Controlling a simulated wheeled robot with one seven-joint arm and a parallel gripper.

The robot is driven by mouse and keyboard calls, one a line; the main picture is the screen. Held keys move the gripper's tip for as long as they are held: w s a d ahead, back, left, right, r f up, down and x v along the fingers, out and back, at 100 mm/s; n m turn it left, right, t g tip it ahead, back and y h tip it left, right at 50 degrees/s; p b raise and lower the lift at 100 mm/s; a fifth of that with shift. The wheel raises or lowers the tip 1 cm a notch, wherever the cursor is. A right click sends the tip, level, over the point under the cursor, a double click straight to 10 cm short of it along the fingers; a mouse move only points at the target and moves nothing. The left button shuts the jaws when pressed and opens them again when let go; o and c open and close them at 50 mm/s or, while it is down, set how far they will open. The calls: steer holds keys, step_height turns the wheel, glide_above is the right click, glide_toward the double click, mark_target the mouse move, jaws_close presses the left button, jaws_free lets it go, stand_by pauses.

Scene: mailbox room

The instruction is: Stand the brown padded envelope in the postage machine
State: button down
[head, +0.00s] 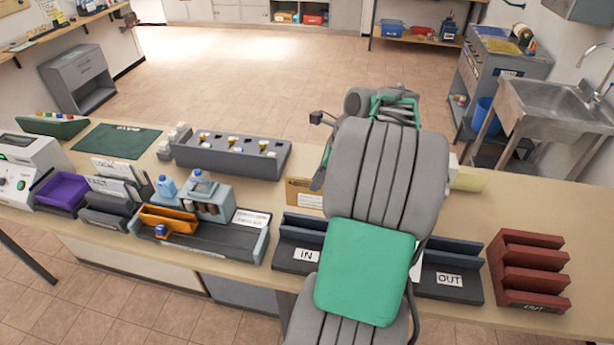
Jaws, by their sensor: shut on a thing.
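My arm covers the middle of the head view, and my gripper (318,180) is mostly behind it. Only a small grey part of it seems to show at the arm's left edge. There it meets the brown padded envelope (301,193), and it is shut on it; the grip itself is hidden. The envelope's left part shows above the IN tray, its right part is covered. What looks like the postage machine (207,203), blue-grey with blue bottles, an orange part and a flat dark deck, stands on the counter to the left, apart from the envelope.
The IN tray (297,260) and OUT tray (452,280) flank my arm at the counter's near edge. A red rack (530,268) stands right, a grey holder (230,153) behind the machine, a purple bin (62,194) left. The counter (545,205) is bare at the far right.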

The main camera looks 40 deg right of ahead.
mark_target(313, 208)
steer(key=shift+w+f, duration=0.25)
steer(key=shift+f, duration=1)
step_height(313, 208, down, 4)
steer(key=b, duration=0.5)
steer(key=shift+d+r+b, duration=0.1)
steer(key=shift+b, duration=0.3)
steer(key=shift+r, duration=0.1)
steer(key=shift+p, duration=0.3)
steer(key=shift+p, duration=0.35)
steer(key=shift+f, duration=0.2)
steer(key=shift+f+b, duration=0.7)
steer(key=shift+f, duration=0.8)
steer(key=shift+f, duration=0.1)
